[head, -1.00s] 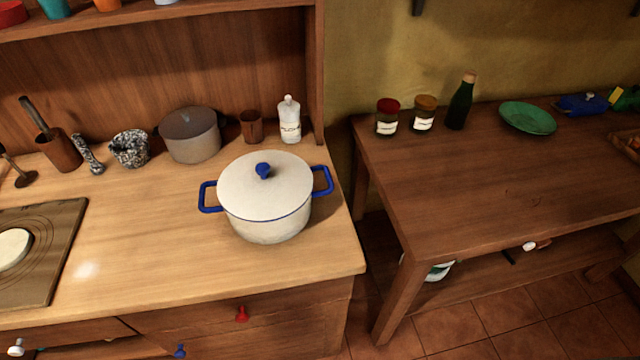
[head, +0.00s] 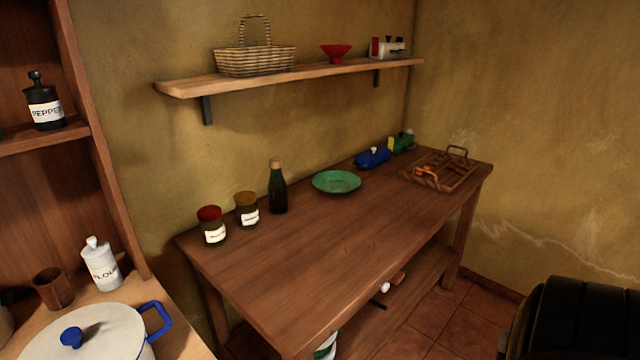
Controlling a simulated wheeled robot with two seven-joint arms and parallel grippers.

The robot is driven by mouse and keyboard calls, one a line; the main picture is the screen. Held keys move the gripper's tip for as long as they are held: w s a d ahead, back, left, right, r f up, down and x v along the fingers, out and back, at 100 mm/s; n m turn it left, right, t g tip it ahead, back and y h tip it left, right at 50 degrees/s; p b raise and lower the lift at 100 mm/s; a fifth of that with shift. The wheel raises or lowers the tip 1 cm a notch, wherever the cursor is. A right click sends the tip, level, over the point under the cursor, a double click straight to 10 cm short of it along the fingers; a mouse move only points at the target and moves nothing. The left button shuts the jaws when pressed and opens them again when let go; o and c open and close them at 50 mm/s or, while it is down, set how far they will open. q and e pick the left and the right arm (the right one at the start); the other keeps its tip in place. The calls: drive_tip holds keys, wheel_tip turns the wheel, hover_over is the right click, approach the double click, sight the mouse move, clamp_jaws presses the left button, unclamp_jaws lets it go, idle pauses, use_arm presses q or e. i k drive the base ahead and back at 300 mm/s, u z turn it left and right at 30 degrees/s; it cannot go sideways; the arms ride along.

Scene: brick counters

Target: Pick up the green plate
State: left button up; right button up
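The green plate (head: 336,182) lies flat on the dark wooden table (head: 330,240), toward its back edge and near the middle of its length. A dark green bottle (head: 278,190) with a tan top stands just to its left. A blue lidded dish (head: 372,158) sits behind it to the right. Nothing covers the plate. Neither of my grippers shows in the head view.
Two jars, one red-lidded (head: 211,226) and one orange-lidded (head: 246,210), stand at the table's left. A wooden tray (head: 462,178) is at the right end. A wall shelf (head: 300,76) hangs above. The table's front half is clear. A black rounded object (head: 570,320) is lower right.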

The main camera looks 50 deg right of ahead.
sight(329, 181)
drive_tip(key=z, duration=1.7)
